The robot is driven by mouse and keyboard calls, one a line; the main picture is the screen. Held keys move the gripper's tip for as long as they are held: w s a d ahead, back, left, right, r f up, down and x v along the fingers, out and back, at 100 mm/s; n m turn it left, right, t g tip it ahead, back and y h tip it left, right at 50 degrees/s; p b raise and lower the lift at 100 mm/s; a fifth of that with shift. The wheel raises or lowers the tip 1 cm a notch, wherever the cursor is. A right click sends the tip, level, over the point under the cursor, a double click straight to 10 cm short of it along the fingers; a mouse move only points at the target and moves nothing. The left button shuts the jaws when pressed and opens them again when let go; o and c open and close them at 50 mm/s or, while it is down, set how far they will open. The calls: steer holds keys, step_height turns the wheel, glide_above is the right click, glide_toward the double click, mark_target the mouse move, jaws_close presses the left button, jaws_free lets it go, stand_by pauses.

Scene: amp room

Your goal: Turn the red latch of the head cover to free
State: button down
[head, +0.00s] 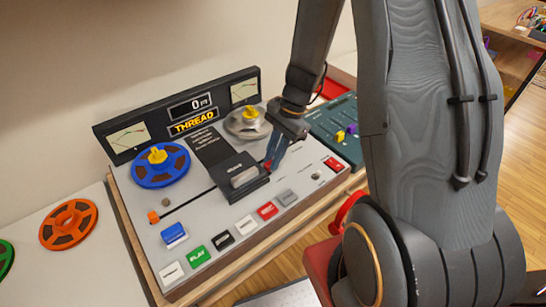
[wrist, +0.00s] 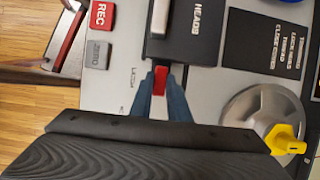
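The black head cover (head: 236,180), marked HEADS, sits at the middle of the tape machine's deck and also shows in the wrist view (wrist: 190,45). The small red latch (wrist: 160,80) is at the cover's edge, beside the printed word LATCH; a bit of it shows in the head view (head: 267,165). My gripper (head: 274,158) reaches down to it from behind. In the wrist view the blue-grey fingers (wrist: 160,84) lie on either side of the latch, with no clear gap, so the gripper looks shut on it. The latch's lower end is partly hidden between the fingers.
A blue reel (head: 160,165) sits left of the cover. A grey metal reel (head: 247,123) with a yellow hub is close behind my gripper. Several buttons line the front, including a red REC button (wrist: 101,16). The display (head: 193,122) reads THREAD.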

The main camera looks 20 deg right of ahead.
steer(key=shift+n, duration=0.3)
steer(key=n+g+h+p, duration=0.1)
steer(key=n, duration=0.2)
steer(key=shift+n, duration=0.4)
steer(key=n+g+h, duration=0.1)
steer(key=n, duration=0.3)
steer(key=shift+d, duration=0.1)
steer(key=n+h, duration=0.1)
steer(key=n, duration=0.1)
steer(key=n+g+h, duration=0.1)
steer(key=n, duration=0.2)
steer(key=shift+s+d+p, duration=0.1)
steer(key=shift+p, duration=0.3)
steer(key=n, duration=0.2)
steer(key=n+h, duration=0.1)
steer(key=n, duration=0.1)
steer(key=shift+d+h, duration=0.1)
steer(key=shift+h, duration=0.2)
steer(key=shift+n, duration=0.4)
steer(key=c, duration=1.7)
jaws_free()
